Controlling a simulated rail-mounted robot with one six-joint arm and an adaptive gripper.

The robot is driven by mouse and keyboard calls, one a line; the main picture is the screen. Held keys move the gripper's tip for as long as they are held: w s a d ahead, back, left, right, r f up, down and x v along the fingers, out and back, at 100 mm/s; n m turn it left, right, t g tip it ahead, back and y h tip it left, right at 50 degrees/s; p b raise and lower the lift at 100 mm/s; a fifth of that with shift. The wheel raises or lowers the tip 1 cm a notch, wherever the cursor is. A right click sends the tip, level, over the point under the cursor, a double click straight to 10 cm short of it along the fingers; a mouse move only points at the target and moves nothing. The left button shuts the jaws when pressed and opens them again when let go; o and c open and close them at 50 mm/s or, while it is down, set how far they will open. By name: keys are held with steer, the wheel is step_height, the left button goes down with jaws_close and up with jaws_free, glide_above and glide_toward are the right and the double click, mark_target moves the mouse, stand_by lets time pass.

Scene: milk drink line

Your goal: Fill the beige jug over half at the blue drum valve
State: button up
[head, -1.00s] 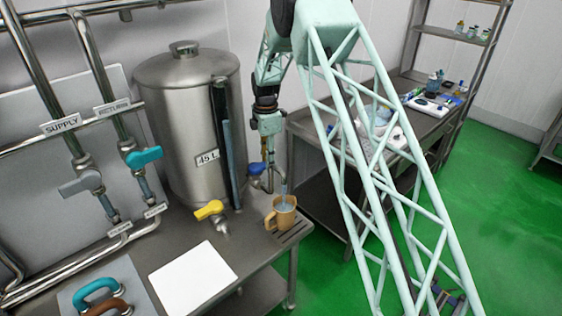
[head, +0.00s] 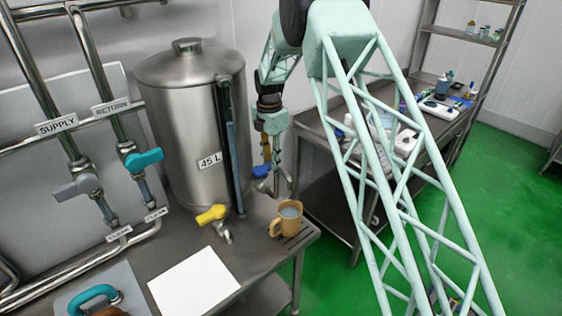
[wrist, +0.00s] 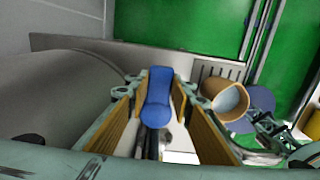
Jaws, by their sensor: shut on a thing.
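The blue valve handle (head: 262,171) is at the right side of the steel drum (head: 190,125). My gripper (head: 266,158) is shut on this handle; in the wrist view the blue handle (wrist: 157,95) lies between my two jaws. The beige jug (head: 289,222) stands upright on the slotted drain grate at the table's right end, below the valve spout. A pale grey-blue liquid shows inside the jug, below its rim; its exact level is hard to tell. In the wrist view the jug (wrist: 222,99) is right of my jaws. No stream shows between spout and jug.
A yellow valve handle (head: 211,214) is at the drum's front. A white sheet (head: 194,282) lies on the table. Supply and return pipes with teal (head: 143,159) and grey valves stand at left. A second bench with several items is behind my arm.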

stand_by(0.3)
steer(key=shift+r, duration=0.1)
steer(key=o, duration=1.1)
steer(key=shift+o, duration=0.2)
step_height(320, 180, up, 12)
stand_by(0.5)
